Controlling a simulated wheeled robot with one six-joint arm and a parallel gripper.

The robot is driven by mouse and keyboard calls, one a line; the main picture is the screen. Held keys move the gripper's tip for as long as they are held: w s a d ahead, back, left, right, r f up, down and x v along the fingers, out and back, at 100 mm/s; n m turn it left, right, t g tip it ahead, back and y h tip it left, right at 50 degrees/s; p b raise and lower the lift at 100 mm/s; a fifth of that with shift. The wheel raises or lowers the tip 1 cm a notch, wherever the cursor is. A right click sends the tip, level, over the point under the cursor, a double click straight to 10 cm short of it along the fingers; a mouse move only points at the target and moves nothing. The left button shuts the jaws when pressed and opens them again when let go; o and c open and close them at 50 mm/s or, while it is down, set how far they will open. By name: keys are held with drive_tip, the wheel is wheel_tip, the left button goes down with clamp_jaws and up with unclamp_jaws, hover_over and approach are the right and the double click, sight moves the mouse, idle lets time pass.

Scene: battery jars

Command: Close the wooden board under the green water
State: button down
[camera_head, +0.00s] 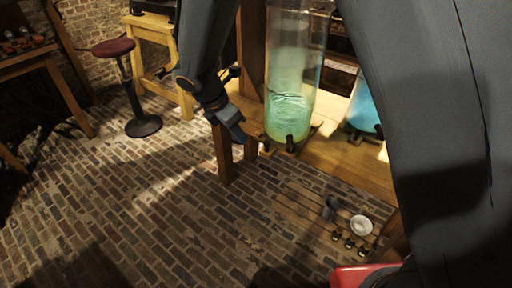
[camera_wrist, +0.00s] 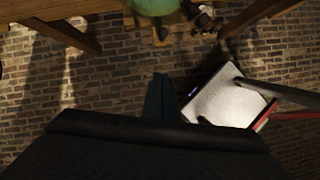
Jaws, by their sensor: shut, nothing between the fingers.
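The tall glass jar of green water (camera_head: 289,112) stands on a wooden bench in the head view. Its rounded bottom (camera_wrist: 155,5) shows at the top edge of the wrist view. A small wooden board (camera_head: 308,138) shows at the jar's foot, beside a dark knob (camera_head: 290,143). How far the board is open is unclear. My gripper (camera_head: 239,135) is left of the jar's foot, near the bench's front leg, pointing down. Its fingers (camera_wrist: 160,90) are together and empty in the wrist view. I see no contact with the board.
A jar of blue water (camera_head: 361,108) stands right of the green one, partly behind my arm. A red-topped stool (camera_head: 114,48) is at the left. A low rack with a white dish (camera_head: 361,225) lies at lower right.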

approach(264, 153)
wheel_tip(264, 153, down, 5)
drive_tip(key=s+a, duration=0.1)
drive_tip(key=a, duration=0.1)
drive_tip(key=shift+w+d+r+p, duration=0.15)
drive_tip(key=shift+w+d+p, duration=0.4)
drive_tip(key=shift+d, duration=0.25)
drive_tip(key=shift+w+d+r+p, duration=0.2)
drive_tip(key=shift+w+d+p, duration=0.2)
drive_tip(key=shift+w+d, duration=0.35)
drive_tip(key=shift+s+d, duration=0.1)
drive_tip(key=shift+s, duration=0.05)
